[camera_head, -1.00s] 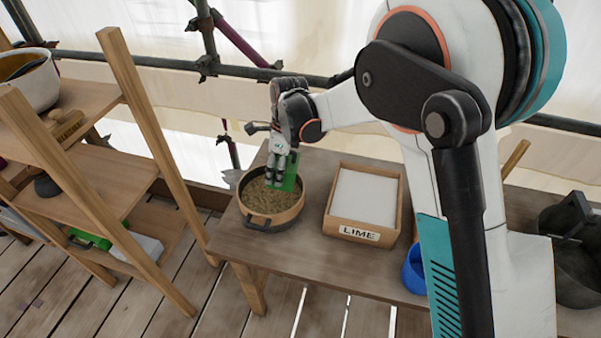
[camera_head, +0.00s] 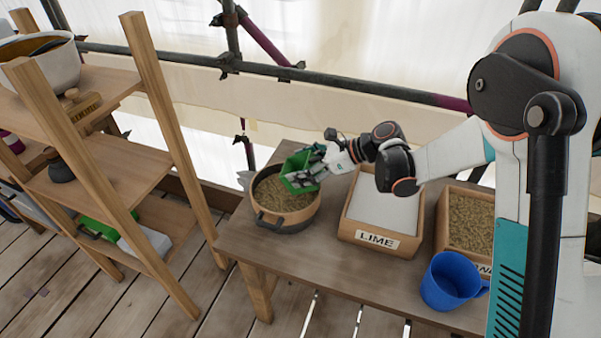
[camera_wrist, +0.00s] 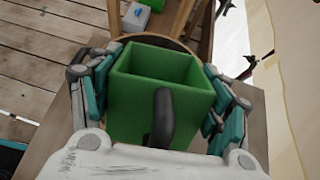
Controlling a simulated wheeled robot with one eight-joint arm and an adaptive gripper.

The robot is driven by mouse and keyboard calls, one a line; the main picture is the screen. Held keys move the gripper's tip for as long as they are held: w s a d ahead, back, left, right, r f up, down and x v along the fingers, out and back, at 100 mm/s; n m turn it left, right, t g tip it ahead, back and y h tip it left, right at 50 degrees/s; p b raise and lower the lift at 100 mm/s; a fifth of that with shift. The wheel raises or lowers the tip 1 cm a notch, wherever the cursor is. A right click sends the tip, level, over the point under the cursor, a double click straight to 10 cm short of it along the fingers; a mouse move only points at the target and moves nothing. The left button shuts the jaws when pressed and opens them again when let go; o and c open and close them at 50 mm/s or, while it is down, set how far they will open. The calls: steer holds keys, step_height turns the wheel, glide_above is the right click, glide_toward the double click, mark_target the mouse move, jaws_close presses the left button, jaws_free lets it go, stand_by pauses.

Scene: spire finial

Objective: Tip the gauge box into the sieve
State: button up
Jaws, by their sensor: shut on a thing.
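The green gauge box (camera_head: 300,172) is held in my gripper (camera_head: 316,168) over the right rim of the round sieve (camera_head: 287,223). In the head view the box is tilted. In the wrist view the box (camera_wrist: 162,92) sits between both fingers of my gripper (camera_wrist: 160,95), and the part of its inside that shows looks empty. The sieve has a wooden rim and holds brown, sand-like grains (camera_head: 283,197). In the wrist view only a curved bit of its rim shows behind the box.
A wooden tray labelled LIME (camera_head: 376,238) with white powder stands right of the sieve. Beyond it are a tray of brown grains (camera_head: 470,222) and a blue mug (camera_head: 450,281) near the table's front edge. A wooden shelf (camera_head: 110,170) stands to the left.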

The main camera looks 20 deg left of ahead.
steer(key=shift+d+f+y+b, duration=0.15)
steer(key=shift+f+y+b, duration=0.15)
steer(key=shift+y+b, duration=0.45)
steer(key=r+y+b, duration=0.1)
steer(key=y+b, duration=0.2)
steer(key=shift+r+b, duration=0.1)
steer(key=shift+b, duration=0.2)
steer(key=shift+a+r+y, duration=0.2)
steer(key=shift+r+y, duration=0.45)
steer(key=shift+y, duration=0.3)
steer(key=shift+w, duration=0.1)
